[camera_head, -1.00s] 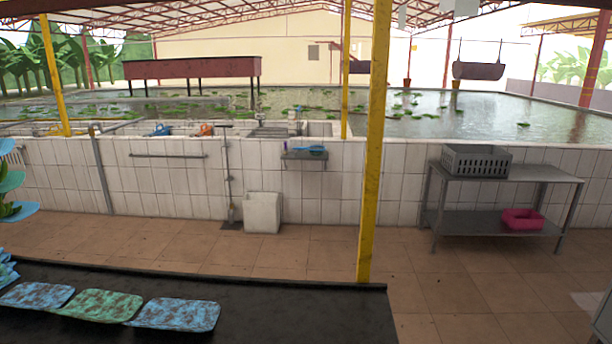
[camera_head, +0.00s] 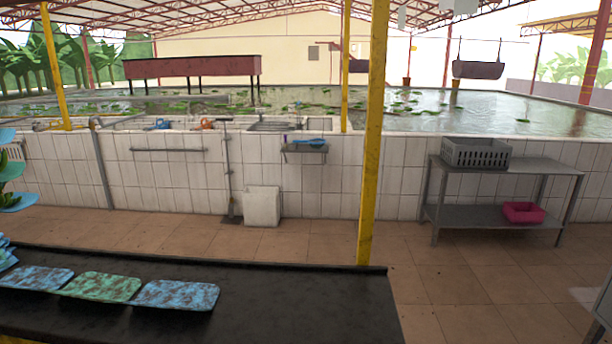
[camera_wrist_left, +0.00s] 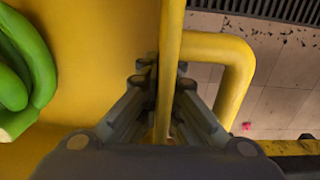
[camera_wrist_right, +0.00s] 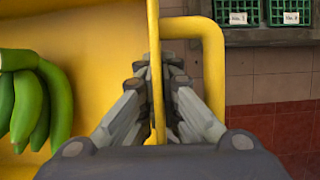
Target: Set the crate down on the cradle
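A yellow crate (camera_wrist_left: 95,45) fills much of the left wrist view, with green bananas (camera_wrist_left: 28,70) inside it. The crate also shows in the right wrist view (camera_wrist_right: 100,30), with a bunch of green bananas (camera_wrist_right: 40,100) at left. My left gripper (camera_wrist_left: 167,75) is shut around a yellow bar of the crate. My right gripper (camera_wrist_right: 156,80) is shut around a similar yellow bar. Neither gripper shows in the head view, where only a yellow sliver (camera_head: 15,340) appears at the bottom left. I cannot make out the cradle in any view.
A dark counter (camera_head: 290,305) with blue and green pads (camera_head: 103,287) stands in front at left. A yellow post (camera_head: 371,140) rises beyond it. A metal table (camera_head: 480,216) with a grey basket (camera_head: 476,153) stands at right. Tiled floor (camera_head: 470,290) is clear between.

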